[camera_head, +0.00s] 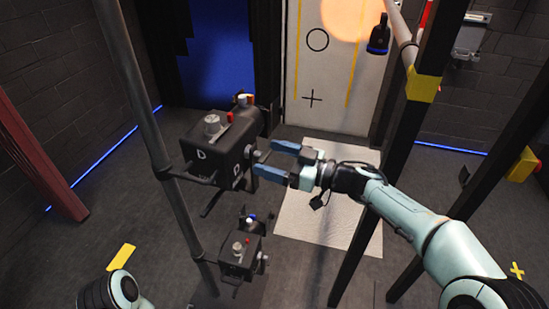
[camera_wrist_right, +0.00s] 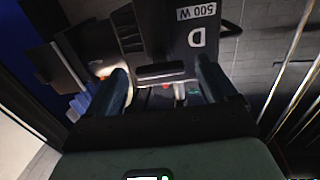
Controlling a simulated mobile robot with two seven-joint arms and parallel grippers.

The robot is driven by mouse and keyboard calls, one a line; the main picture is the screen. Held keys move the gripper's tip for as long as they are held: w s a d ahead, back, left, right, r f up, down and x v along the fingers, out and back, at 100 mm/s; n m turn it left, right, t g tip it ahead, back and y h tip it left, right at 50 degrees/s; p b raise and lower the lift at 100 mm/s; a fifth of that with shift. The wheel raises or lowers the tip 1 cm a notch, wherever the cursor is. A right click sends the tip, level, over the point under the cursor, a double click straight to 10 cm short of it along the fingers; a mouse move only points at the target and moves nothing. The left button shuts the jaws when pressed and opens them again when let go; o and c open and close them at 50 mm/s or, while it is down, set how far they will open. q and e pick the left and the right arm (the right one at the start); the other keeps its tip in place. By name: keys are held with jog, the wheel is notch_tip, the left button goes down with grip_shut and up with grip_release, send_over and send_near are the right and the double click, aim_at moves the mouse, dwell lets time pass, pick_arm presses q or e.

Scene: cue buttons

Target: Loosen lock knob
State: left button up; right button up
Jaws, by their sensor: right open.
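A black box-shaped unit (camera_head: 200,150) marked "D" is on the grey pole at left centre. On its top are a silver round knob (camera_head: 211,124) and a small red part (camera_head: 230,117); a white and red knob (camera_head: 245,99) is at its back. Which is the lock knob I cannot tell. My right gripper (camera_head: 265,158) is open beside the unit's right side, with nothing visibly held. In the right wrist view, its fingers (camera_wrist_right: 162,70) straddle a dark bar in front of the unit (camera_wrist_right: 185,40), marked "500 W". My left gripper is out of view.
A similar smaller-looking black unit (camera_head: 238,255) is lower on the pole (camera_head: 135,85). A dark slanted post (camera_head: 430,100) with a yellow band stands right, near my right arm. A pale mat (camera_head: 325,215) lies on the floor. A white door (camera_head: 335,65) is behind.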

jog(key=c, duration=1.1)
jog(key=shift+o, duration=0.2)
jog(key=shift+n, duration=0.4)
jog(key=n, duration=0.7)
jog(key=n+b, duration=0.1)
jog(key=n, duration=0.4)
jog(key=shift+f, duration=0.1)
jog(key=n+b, duration=0.3)
jog(key=n, duration=0.2)
jog(key=n+b, duration=0.2)
jog(key=n, duration=0.3)
